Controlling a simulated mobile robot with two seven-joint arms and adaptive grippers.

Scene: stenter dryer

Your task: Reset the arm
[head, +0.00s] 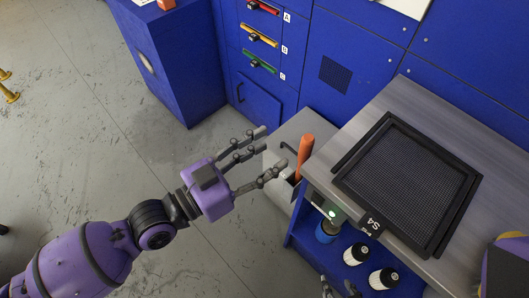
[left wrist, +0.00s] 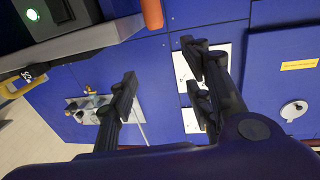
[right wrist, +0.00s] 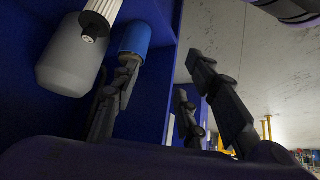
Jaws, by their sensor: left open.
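My left gripper (head: 268,150) is open and empty in the head view, over the floor just left of a grey box with an orange handle (head: 305,150) standing up in it. Its spread fingers also show in the left wrist view (left wrist: 160,75), with the orange handle (left wrist: 152,14) at the top. My right gripper (head: 339,288) shows only in part at the bottom of the head view, by the shelf under the bench. In the right wrist view (right wrist: 160,78) its fingers are spread with nothing between them. One finger overlaps a blue canister (right wrist: 136,38); contact cannot be told.
A grey bench top (head: 405,95) carries a black mesh screen (head: 410,180). Below it, white-and-black filters (head: 384,278) and a blue canister (head: 326,232) stand on a blue shelf. Blue cabinets (head: 185,60) line the back.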

